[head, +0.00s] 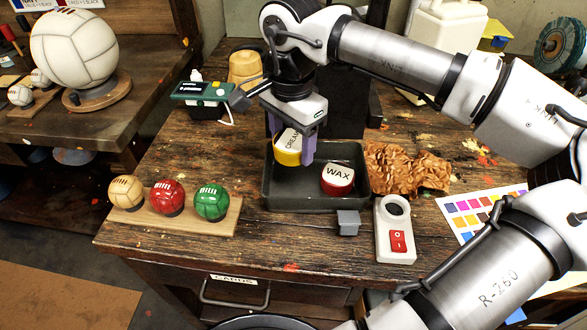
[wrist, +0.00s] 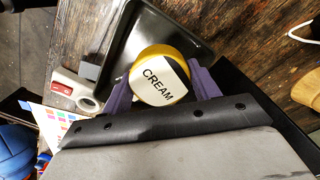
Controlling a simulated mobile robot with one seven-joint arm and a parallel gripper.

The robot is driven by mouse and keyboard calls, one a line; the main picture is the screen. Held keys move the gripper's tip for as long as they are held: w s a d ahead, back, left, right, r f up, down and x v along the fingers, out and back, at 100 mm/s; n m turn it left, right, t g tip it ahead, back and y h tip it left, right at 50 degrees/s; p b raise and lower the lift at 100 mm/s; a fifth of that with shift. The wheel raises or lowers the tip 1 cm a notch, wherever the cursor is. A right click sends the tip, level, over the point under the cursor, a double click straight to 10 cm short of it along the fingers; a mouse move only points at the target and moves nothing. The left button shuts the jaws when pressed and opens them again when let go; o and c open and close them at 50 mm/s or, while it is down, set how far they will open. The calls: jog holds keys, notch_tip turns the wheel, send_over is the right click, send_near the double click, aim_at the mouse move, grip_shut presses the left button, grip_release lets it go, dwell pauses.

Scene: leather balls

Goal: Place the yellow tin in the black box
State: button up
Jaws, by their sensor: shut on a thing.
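The yellow tin, with a white lid reading CREAM, is in my gripper; it shows in the head view (head: 288,156) and in the wrist view (wrist: 160,77). My gripper (head: 292,150) has its purple fingers shut on the tin's sides. The tin is tilted and sits over the left part of the black box (head: 312,202), near its back edge. I cannot tell whether it touches the box floor. The box is a shallow dark tray on the bench; part of it also shows in the wrist view (wrist: 127,40).
A red WAX tin (head: 338,178) lies in the box's right part. A crumpled brown cloth (head: 408,168) is right of the box. A white switch unit (head: 395,232) and grey block (head: 348,222) stand in front. Three balls sit on a wooden strip (head: 180,225) at left.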

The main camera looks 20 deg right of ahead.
aim_at(292, 140)
notch_tip(292, 140, down, 8)
jog(key=shift+f+p, duration=0.2)
jog(key=shift+p, duration=0.1)
jog(key=shift+f, duration=0.2)
jog(key=o, duration=0.8)
jog(key=shift+r, duration=0.15)
notch_tip(292, 140, up, 12)
jog(key=shift+r+b, duration=0.1)
jog(key=shift+b, duration=0.7)
